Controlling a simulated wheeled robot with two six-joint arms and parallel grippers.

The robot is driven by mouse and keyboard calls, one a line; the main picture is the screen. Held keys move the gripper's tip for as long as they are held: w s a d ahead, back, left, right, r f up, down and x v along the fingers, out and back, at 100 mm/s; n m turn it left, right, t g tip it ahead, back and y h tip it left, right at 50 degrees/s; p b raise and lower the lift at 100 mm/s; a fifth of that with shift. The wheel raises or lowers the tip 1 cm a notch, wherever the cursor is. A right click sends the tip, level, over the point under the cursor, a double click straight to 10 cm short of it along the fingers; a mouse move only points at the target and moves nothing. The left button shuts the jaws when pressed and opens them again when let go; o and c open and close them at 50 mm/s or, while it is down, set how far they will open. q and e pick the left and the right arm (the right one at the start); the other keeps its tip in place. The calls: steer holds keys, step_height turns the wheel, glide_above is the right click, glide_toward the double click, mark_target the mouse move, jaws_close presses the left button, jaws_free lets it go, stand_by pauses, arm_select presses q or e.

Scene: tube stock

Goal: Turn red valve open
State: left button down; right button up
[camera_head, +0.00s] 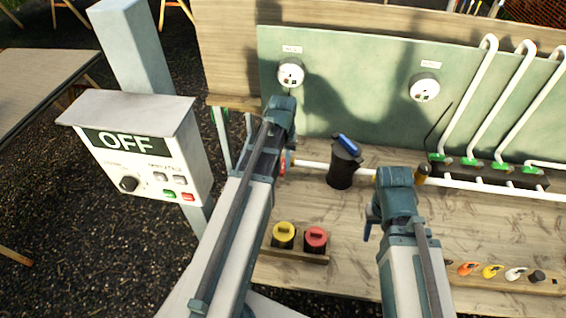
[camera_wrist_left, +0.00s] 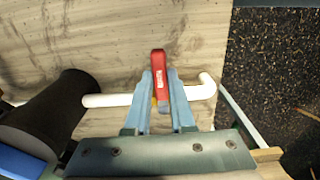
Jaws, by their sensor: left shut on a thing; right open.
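The red valve handle (camera_wrist_left: 158,66) stands between the two fingers of my left gripper (camera_wrist_left: 160,92) in the left wrist view. The fingers are shut on it, and its red end sticks out past them. The handle sits on a white pipe (camera_wrist_left: 112,100) near the pipe's bent end. In the head view a small red part of the valve (camera_head: 284,163) shows beside my left gripper (camera_head: 279,150), and my left arm hides most of the rest. My right gripper (camera_head: 374,222) is over the workbench at the right, open, its fingers mostly hidden.
A black container with a blue handle (camera_head: 342,165) stands beside the valve. Yellow (camera_head: 284,234) and red (camera_head: 315,238) capped items stand at the front. A control box (camera_head: 140,150) reading OFF is at the left. White pipes with green fittings (camera_head: 470,161) stand at the right.

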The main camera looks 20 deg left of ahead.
arm_select(q)
steer(key=shift+d+n, duration=0.15)
steer(key=shift+n, duration=0.15)
steer(key=shift+w+d+n, duration=0.7)
steer(key=shift+w+n, duration=0.55)
steer(key=shift+n, duration=1.65)
steer(key=shift+w+d+n, duration=0.7)
steer(key=shift+w+n, duration=0.6)
steer(key=shift+n, duration=1.6)
steer(key=shift+w+d+n, duration=0.7)
steer(key=shift+w+n, duration=0.55)
steer(key=shift+n, duration=1.65)
steer(key=c, duration=0.8)
jaws_free()
steer(key=shift+w, duration=0.1)
steer(key=shift+o, duration=0.2)
